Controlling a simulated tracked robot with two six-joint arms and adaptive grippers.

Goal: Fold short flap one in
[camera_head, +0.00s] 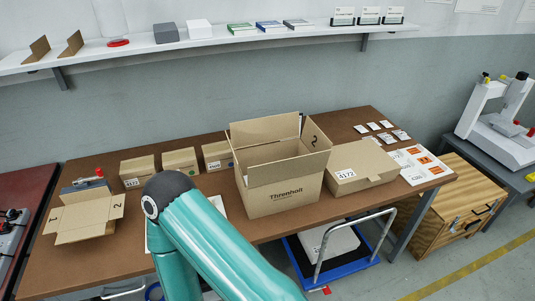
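A tall brown carton (283,200) printed "Threnholt" stands open at the middle of the table, its top flaps raised. Its right flap (315,136) is upright and marked 2. Its left flap (234,157) is seen almost edge-on, and no number can be read on it. A smaller low carton (86,236) sits at the left with its flaps spread outward. Its left flap (53,218) is marked 1 and its right flap (116,227) is marked 2. Neither gripper is in view; only my teal arm shows, rising from the bottom between the two cartons.
Several small boxes (180,161) stand along the back of the brown table (190,220). A flat box (360,165) labelled 4172 lies right of the tall carton, with cards and orange-marked sheets (419,166) beyond. A white shelf (210,39) runs above.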

